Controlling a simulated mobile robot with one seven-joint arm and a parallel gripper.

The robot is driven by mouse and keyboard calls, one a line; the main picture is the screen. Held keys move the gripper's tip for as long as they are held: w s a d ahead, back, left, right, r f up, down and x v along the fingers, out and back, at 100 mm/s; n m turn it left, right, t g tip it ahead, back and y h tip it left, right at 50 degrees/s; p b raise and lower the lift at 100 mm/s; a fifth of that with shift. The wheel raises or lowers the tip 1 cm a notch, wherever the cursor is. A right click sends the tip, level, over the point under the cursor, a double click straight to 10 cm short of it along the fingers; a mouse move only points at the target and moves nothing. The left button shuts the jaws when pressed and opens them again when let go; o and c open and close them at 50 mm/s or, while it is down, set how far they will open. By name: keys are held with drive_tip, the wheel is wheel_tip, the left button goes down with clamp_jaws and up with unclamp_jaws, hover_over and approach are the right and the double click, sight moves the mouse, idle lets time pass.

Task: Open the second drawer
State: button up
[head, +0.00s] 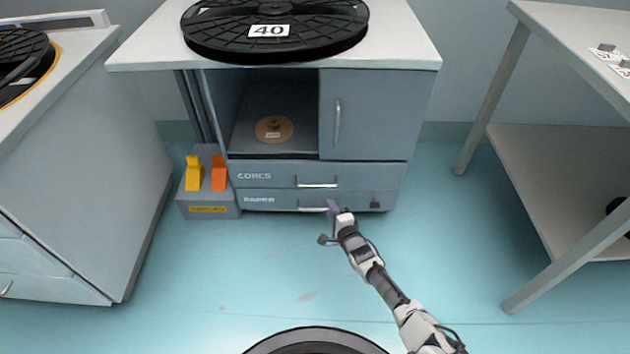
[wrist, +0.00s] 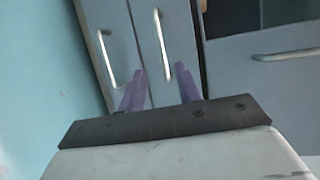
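The grey-blue cabinet's upper drawer (head: 270,178), labelled CORES, has a bar handle (head: 317,183) and looks shut. The second drawer (head: 270,201), below it with a blurred label, also looks shut; its handle (head: 313,209) is a similar bar. My gripper (head: 333,207) is in front of the second drawer, close to the right end of its handle. In the wrist view my gripper (wrist: 160,69) shows two purple fingers apart with nothing between them. There the second drawer's handle (wrist: 106,58) lies left of the fingers, and the upper drawer's handle (wrist: 161,45) appears beyond the gap.
A box with yellow and orange wedges (head: 208,182) stands left of the drawers. A black reel marked 40 (head: 275,28) lies on the cabinet top. A table (head: 540,150) stands at right, another cabinet (head: 90,170) at left. Floor before the drawers (head: 230,270) is clear.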

sight(316, 186)
drive_tip(key=shift+b+x, duration=5.3)
drive_tip(key=shift+x, duration=1.45)
clamp_jaws()
